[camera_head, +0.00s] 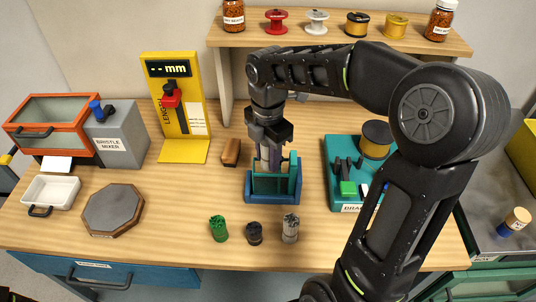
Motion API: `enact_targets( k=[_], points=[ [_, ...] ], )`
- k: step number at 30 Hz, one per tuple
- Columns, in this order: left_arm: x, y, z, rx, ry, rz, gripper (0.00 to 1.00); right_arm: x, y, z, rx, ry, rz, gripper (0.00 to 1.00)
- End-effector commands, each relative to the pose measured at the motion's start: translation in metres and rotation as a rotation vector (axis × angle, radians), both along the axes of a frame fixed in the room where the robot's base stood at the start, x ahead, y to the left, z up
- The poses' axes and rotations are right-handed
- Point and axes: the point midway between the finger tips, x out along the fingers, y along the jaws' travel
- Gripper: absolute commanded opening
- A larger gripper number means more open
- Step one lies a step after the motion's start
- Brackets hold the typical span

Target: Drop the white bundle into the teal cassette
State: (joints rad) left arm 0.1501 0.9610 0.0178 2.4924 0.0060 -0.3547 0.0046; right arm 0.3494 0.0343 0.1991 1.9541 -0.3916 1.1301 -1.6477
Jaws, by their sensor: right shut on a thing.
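The teal cassette (293,172) stands upright in a blue holder (272,188) at the middle of the table. My right gripper (269,150) points straight down at the cassette's open top, its fingertips at or just inside the walls. It is shut on a slim pale thing, which I take to be the white bundle; the fingers and the cassette hide most of it. I cannot tell whether it touches the cassette floor. My left gripper is not in view.
Green (219,229), black (254,233) and pale grey (290,228) bundles stand in front of the holder. A yellow length gauge (178,110) stands behind left. A shelf (240,40) spans the back.

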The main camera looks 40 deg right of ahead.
Motion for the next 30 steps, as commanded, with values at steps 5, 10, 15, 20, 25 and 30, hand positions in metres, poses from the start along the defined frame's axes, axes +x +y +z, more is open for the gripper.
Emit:
enact_targets(
  k=[5, 10, 15, 20, 25, 30],
  points=[
    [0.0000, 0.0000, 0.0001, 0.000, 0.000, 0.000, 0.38, 0.0000, -0.0001, 0.0002, 0.000, 0.000, 0.000, 0.00],
    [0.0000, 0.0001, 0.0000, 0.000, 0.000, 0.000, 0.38, 0.0000, 0.0000, 0.0002, 0.000, 0.000, 0.000, 0.40],
    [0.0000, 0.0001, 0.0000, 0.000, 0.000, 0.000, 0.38, 0.0000, 0.0000, 0.0002, 0.000, 0.000, 0.000, 0.53],
    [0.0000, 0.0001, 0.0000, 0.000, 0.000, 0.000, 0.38, 0.0000, 0.0000, 0.0002, 0.000, 0.000, 0.000, 0.59],
    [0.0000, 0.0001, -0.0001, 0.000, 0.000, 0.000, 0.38, -0.0001, 0.0000, 0.0000, 0.000, 0.000, 0.000, 0.66],
    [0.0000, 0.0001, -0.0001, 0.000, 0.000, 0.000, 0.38, -0.0001, 0.0000, 0.0001, 0.000, 0.000, 0.000, 0.70]
  ],
)
